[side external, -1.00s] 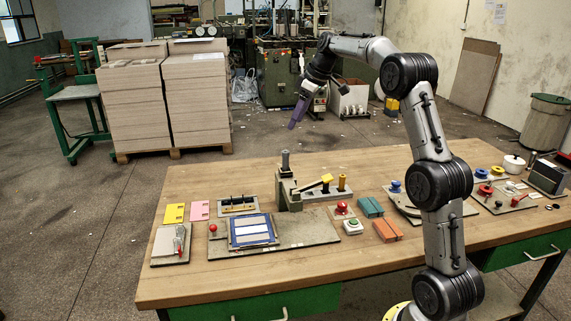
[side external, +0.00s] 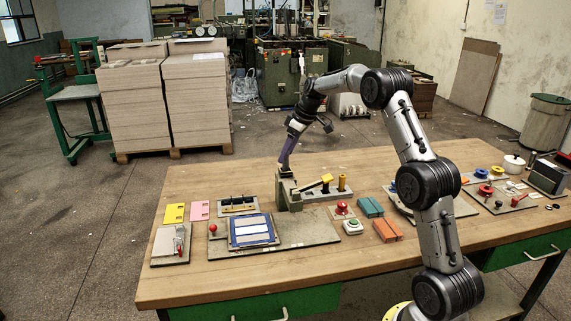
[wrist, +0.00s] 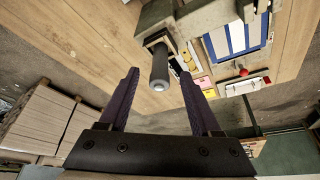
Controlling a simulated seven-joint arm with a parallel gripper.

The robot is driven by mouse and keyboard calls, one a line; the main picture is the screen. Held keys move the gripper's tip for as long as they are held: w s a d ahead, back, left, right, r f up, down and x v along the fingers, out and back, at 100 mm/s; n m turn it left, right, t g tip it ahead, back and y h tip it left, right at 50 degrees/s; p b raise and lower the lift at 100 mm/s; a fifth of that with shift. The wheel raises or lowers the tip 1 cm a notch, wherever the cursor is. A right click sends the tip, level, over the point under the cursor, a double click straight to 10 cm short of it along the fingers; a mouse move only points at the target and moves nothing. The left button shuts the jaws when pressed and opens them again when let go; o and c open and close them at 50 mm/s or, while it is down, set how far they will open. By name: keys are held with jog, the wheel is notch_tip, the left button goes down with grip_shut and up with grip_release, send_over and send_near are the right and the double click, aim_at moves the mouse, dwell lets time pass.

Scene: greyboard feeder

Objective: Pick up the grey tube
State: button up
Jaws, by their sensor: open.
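The grey tube (wrist: 159,70) stands in a holder on the grey-green fixture (side external: 289,198), its rounded end toward the wrist camera. In the wrist view it lies between the two purple fingers of my gripper (wrist: 160,74), with a visible gap on each side. My gripper is open and not closed on it. In the side view my gripper (side external: 283,164) is tilted down over the fixture and its fingers hide most of the tube.
A block with yellow-handled and dark pegs (side external: 327,189) stands just right of the fixture. A board with a blue-and-white panel (side external: 252,231) lies in front. The table's front strip is clear.

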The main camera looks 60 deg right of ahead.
jog(key=shift+x, duration=1.05)
jog(key=shift+r, duration=0.1)
grip_shut()
